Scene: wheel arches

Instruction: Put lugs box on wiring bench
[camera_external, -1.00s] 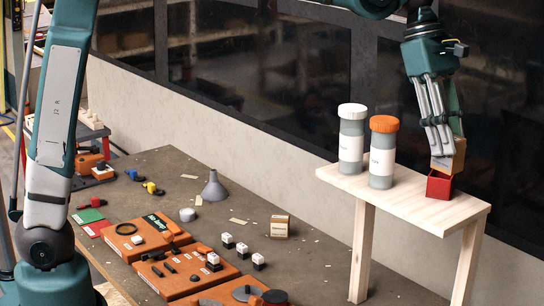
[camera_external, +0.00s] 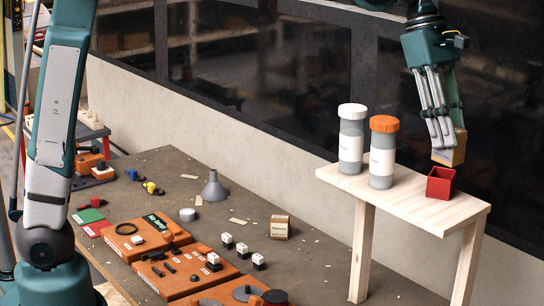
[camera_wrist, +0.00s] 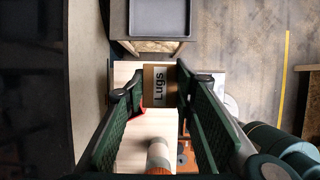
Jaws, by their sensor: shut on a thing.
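The lugs box (camera_external: 452,151) is a small tan carton; its "Lugs" label faces up in the wrist view (camera_wrist: 159,86). My gripper (camera_external: 441,138) is shut on it and points down. It holds the box just above and behind a red open-topped container (camera_external: 440,184), which stands on the right part of the pale wooden raised shelf (camera_external: 410,204). In the wrist view the box is between both fingers (camera_wrist: 157,78). Which surface is the wiring bench is not labelled; a large dark worktable (camera_external: 330,260) lies below the shelf.
Two grey jars stand on the shelf left of my gripper: one with a white lid (camera_external: 351,139), one with an orange lid (camera_external: 383,152). Another labelled carton (camera_external: 279,227) and orange boards (camera_external: 185,270) with small parts are on the worktable. A dark tray (camera_wrist: 160,18) shows in the wrist view.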

